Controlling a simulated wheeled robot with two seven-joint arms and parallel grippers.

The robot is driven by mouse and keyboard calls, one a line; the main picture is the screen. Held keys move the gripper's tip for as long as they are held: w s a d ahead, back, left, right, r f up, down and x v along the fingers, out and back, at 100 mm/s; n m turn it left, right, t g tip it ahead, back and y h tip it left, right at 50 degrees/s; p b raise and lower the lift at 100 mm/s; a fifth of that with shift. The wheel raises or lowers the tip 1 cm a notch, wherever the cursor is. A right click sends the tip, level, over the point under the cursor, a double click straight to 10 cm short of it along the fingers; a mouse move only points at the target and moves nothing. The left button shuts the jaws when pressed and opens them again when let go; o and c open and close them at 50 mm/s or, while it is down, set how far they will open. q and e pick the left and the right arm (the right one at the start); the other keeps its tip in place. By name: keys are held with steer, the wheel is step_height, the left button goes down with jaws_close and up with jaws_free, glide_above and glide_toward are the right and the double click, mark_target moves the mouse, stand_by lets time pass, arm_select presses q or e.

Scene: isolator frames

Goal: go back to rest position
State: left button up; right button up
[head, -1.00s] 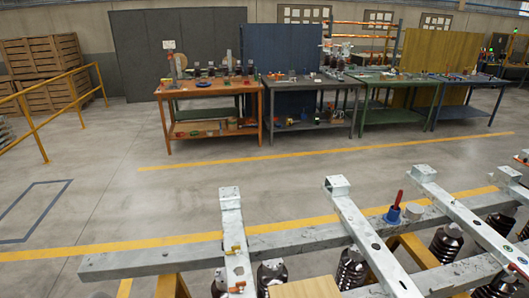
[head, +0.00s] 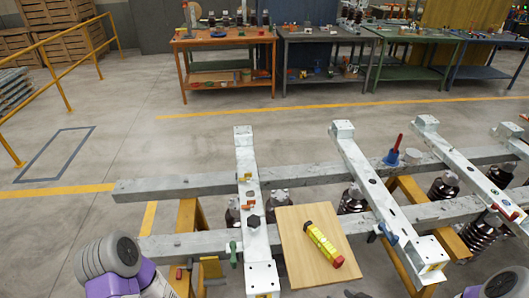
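Parts of my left arm, grey and purple, show at the bottom left of the head view, and a bit of my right arm shows at the bottom right corner. Neither gripper's fingertips can be made out in the picture. In front of me is a grey steel frame (head: 185,187) of long beams with white cross-beams on top. A wooden board (head: 295,245) lies on the frame near the middle, with a yellow and black tool-like object (head: 323,245) with a red end on it.
Dark ribbed insulators (head: 352,200) hang under the frame, which rests on yellow trestles (head: 187,218). A blue holder with a red handle (head: 394,152) sits on the far beam. Workbenches (head: 222,38) line the back. A yellow railing (head: 55,80) stands left; the floor between is clear.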

steer(key=s+a+f+m+g, duration=0.1)
steer(key=s+a+f+g, duration=0.2)
steer(key=a, duration=0.2)
steer(key=s+a+f+m+g, duration=0.2)
steer(key=a+f, duration=0.2)
steer(key=a, duration=0.2)
steer(key=s+a+f+m+g+h, duration=0.1)
steer(key=s+a+f+m+g, duration=0.1)
steer(key=a, duration=0.3)
steer(key=shift+s+a+f+g, duration=0.3)
steer(key=shift+s+f+g, duration=0.4)
steer(key=shift+s+g, duration=0.15)
